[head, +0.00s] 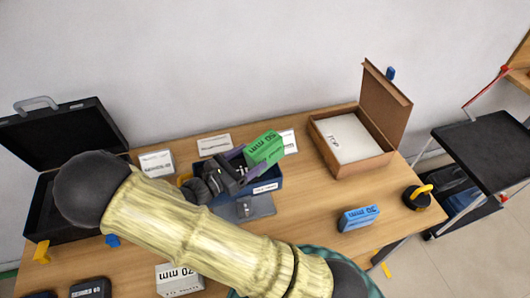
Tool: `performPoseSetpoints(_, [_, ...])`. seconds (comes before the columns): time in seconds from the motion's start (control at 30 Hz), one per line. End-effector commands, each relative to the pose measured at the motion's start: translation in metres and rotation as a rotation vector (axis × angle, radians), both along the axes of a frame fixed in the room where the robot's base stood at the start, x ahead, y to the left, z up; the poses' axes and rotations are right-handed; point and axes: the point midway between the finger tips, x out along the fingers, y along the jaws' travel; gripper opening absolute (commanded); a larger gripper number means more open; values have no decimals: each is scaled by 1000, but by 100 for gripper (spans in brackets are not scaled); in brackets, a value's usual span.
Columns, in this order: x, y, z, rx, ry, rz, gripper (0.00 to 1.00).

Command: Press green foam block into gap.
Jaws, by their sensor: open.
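A green foam block (264,147) with "60 mm" printed on it sits tilted at the back of a dark blue open box (276,183). My gripper (240,168) is dark and reaches over this box from the left. It is open, with its fingers close to the left side of the green block. I cannot tell whether they touch it. My gripper and arm hide much of the box's inside, so the gap is not clearly visible. A purple edge (234,152) shows behind the fingers.
A brown lidded box (320,128) holds a white pad marked "TOP". A blue block (359,217) and a black-yellow round item (417,197) lie at right. A black open case (38,205) stands at left. A white "70 mm" block (178,281) lies in front. The table's right-middle is clear.

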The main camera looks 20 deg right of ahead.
Motion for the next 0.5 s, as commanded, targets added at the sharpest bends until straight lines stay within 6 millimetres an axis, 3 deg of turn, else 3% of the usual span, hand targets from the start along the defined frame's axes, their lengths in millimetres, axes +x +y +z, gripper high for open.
performPoseSetpoints(0.3, [17, -40, 1, -2, 0, -4, 71])
performPoseSetpoints(0.5, [20, -45, 0, 0, 1, -1, 71])
